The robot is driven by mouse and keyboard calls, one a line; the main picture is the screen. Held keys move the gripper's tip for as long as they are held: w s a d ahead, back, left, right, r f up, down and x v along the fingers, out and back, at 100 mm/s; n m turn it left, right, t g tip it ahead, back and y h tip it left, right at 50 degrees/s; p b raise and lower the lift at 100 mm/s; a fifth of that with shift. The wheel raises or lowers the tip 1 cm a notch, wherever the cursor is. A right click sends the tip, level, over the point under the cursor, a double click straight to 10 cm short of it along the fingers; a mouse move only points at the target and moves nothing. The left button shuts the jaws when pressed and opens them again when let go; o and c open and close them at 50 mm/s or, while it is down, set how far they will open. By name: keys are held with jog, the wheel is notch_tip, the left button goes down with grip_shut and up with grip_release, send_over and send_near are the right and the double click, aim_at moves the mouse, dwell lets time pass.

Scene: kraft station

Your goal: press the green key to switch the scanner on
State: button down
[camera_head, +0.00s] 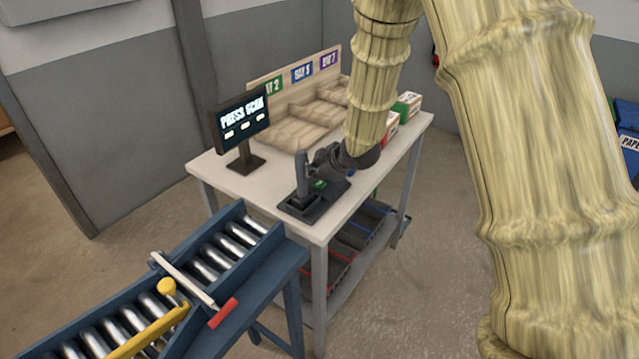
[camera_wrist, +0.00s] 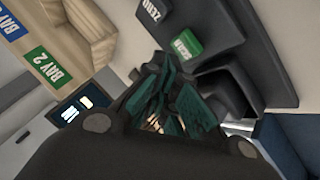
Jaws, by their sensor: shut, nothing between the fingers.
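The green key (camera_wrist: 186,43), labelled SCAN, sits on the dark scanner base (camera_wrist: 235,35); in the head view the green key (camera_head: 319,184) shows small on the scanner base (camera_head: 298,209) on the table. My gripper (camera_head: 322,157) is shut and empty, above the scanner base beside its upright post (camera_head: 302,171). In the wrist view my fingertips (camera_wrist: 172,80) are close to the green key, just below it in the picture. I cannot tell whether they touch it. The screen (camera_head: 242,121) reads PRESS SCAN.
A dark ZERO key (camera_wrist: 152,12) is beside the green key. The white table (camera_head: 232,185) holds wooden bays (camera_head: 300,125) at the back and small boxes (camera_head: 408,104) at the right. A blue roller conveyor (camera_head: 260,260) stands at the front left.

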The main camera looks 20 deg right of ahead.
aim_at(317, 184)
jog(key=shift+f, duration=0.15)
jog(key=shift+f, duration=0.3)
jog(key=shift+f+b, duration=0.45)
jog(key=shift+f, duration=0.05)
dwell(1.3)
jog(key=shift+r, duration=0.1)
jog(key=shift+r+p, duration=0.85)
jog(key=shift+r, duration=0.1)
jog(key=shift+r+p, duration=2.05)
jog(key=shift+r, duration=0.35)
